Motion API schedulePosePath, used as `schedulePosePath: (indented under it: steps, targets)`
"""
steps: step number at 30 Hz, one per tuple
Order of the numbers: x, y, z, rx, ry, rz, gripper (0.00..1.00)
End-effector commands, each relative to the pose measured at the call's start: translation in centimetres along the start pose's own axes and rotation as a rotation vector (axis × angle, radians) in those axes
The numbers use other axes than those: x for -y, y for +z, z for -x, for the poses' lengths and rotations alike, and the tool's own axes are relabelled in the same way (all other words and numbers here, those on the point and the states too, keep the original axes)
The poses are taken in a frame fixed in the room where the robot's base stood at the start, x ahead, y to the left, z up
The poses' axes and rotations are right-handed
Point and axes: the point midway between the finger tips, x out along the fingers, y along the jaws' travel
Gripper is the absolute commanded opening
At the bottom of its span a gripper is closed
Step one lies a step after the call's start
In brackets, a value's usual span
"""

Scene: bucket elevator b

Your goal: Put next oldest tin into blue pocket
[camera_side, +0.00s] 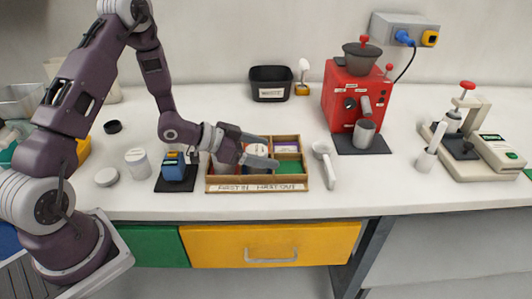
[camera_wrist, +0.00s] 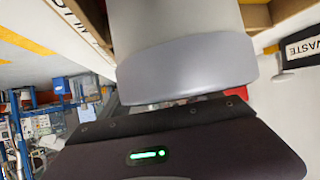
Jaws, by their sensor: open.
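A wooden tray (camera_side: 305,178) lies on the bench in the side view, divided into compartments, with a lettered strip (camera_side: 257,188) along its front. A purple piece (camera_side: 286,147) shows in its back right compartment, and a green floor (camera_side: 289,168) in the front right one. My gripper (camera_side: 264,157) is open, low over the tray's middle, and covers much of its left side. I cannot make out separate tins or a blue pocket there. A blue box-like object (camera_side: 172,171) stands on a black mat left of the tray. In the wrist view a grey finger (camera_wrist: 185,70) blocks most of the tray.
A white jar (camera_side: 137,161) and a round lid (camera_side: 107,177) stand at left. A white-handled tool (camera_side: 326,164) lies just right of the tray. A black bin (camera_side: 270,83), a red grinder (camera_side: 352,95) and a scale (camera_side: 495,150) stand farther off.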

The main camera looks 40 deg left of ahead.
Motion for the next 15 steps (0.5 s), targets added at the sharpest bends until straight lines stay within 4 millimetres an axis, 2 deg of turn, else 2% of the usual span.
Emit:
schedulePosePath:
  steps: [6,9,15]
  targets:
    - [0.2,-0.1,6.0,-0.001,-0.007,0.002,0.74]
    - [0.1,0.0,8.4,-0.001,-0.007,0.002,0.74]
    - [0.0,0.0,10.8,-0.001,-0.002,0.001,0.74]
